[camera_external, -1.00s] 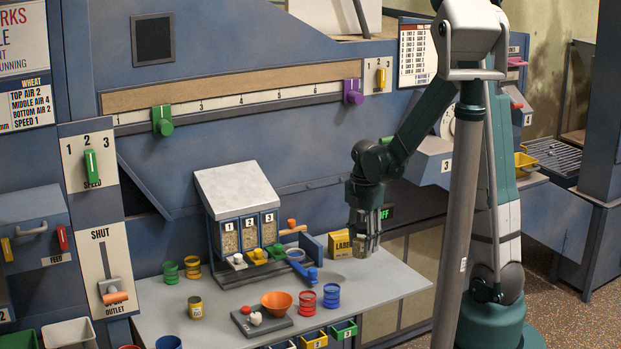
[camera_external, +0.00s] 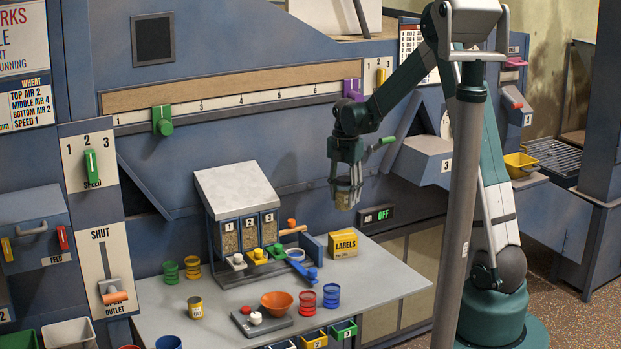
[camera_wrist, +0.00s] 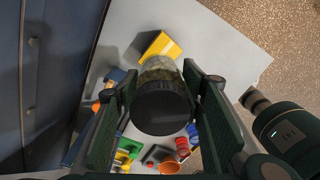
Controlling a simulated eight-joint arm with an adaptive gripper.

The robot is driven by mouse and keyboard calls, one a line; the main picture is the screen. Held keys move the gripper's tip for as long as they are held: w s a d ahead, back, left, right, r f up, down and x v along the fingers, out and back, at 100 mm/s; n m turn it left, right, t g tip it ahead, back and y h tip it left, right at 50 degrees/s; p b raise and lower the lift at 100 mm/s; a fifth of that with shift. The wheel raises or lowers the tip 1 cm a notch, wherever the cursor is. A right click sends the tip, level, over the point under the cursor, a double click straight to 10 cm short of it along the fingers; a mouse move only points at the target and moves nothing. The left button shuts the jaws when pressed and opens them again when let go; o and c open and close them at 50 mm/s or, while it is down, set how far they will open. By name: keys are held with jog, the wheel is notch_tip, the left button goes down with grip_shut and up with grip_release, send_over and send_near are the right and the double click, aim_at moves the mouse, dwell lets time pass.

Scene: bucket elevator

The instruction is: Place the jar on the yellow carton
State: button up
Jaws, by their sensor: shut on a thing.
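The jar (camera_wrist: 162,97) is between my gripper's fingers, with its dark lid towards the wrist camera and its glass body below. In the external view my gripper (camera_external: 346,183) holds the jar (camera_external: 345,198) in the air, roughly upright, above the bench's back right part. The yellow carton (camera_external: 343,243), marked LABELS, stands on the bench below the jar, with a clear gap between them. In the wrist view the yellow carton (camera_wrist: 160,46) shows just beyond the jar, partly covered by it.
The grey bench (camera_external: 385,278) is bare to the right of the carton. A hopper unit (camera_external: 240,195) with numbered bins and coloured levers stands to the left. Blue rings (camera_external: 331,296), red rings (camera_external: 305,303) and an orange bowl (camera_external: 277,302) stand nearer the front.

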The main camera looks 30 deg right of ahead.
dwell(0.3)
send_over(343, 235)
jog(key=shift+w+f, duration=0.1)
jog(key=shift+f, duration=3)
jog(key=shift+f+b, duration=0.4)
jog(key=shift+f, duration=1.5)
jog(key=shift+f, duration=0.15)
jog(key=o, duration=1.1)
jog(key=shift+c, duration=0.2)
jog(key=shift+r, duration=0.25)
notch_tip(343, 235, up, 12)
jog(key=shift+f+p, duration=0.1)
jog(key=shift+p, duration=0.35)
